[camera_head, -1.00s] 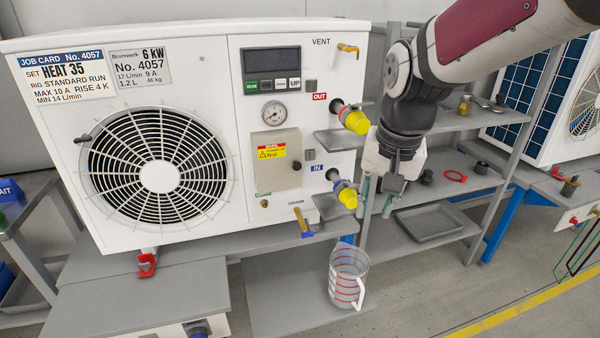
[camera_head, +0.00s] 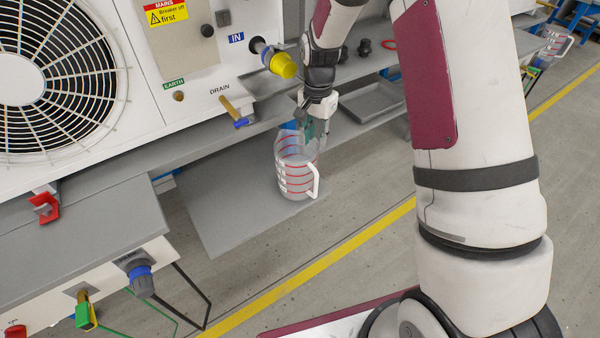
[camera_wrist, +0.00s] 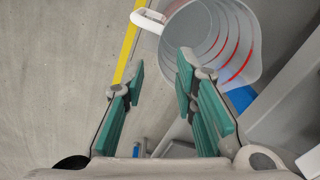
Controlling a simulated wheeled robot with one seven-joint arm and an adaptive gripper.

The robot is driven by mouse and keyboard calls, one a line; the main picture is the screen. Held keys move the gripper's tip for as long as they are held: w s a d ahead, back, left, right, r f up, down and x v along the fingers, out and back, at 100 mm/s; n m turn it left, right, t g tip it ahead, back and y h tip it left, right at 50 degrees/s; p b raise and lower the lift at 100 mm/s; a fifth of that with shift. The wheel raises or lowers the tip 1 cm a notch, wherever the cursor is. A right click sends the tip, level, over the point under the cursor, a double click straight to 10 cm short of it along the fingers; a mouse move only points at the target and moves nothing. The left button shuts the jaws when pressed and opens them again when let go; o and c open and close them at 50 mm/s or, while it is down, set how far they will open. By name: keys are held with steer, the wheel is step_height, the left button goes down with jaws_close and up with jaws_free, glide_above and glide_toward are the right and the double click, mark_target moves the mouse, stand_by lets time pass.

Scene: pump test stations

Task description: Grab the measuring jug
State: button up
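The measuring jug (camera_head: 294,176) is clear with red graduation rings and a white handle (camera_head: 314,181). It stands upright on a low grey shelf below the drain outlet. My gripper (camera_head: 318,132) is behind and slightly right of the jug's rim in the head view, and the jug partly hides its fingers. In the wrist view, my gripper (camera_wrist: 160,78) is open with green-padded fingers apart and nothing between them. There the jug (camera_wrist: 222,45) is beyond the right finger, with its white handle (camera_wrist: 148,19) at the upper left. I cannot tell whether a finger touches the jug.
The white pump unit (camera_head: 150,90) stands behind left, with a yellow-capped IN port (camera_head: 282,65) and a drain tap (camera_head: 233,112) near the jug. A grey tray (camera_head: 372,101) lies on the rack behind. Another jug (camera_head: 555,42) is far right. Open floor lies in front.

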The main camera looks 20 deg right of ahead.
mark_target(301, 172)
steer(key=f+b, duration=0.2)
steer(key=f, duration=0.4)
steer(key=f+b, duration=0.2)
steer(key=f, duration=0.3)
steer(key=shift+a+f, duration=0.2)
steer(key=shift+f, duration=0.2)
steer(key=shift+r, duration=0.1)
jaws_close()
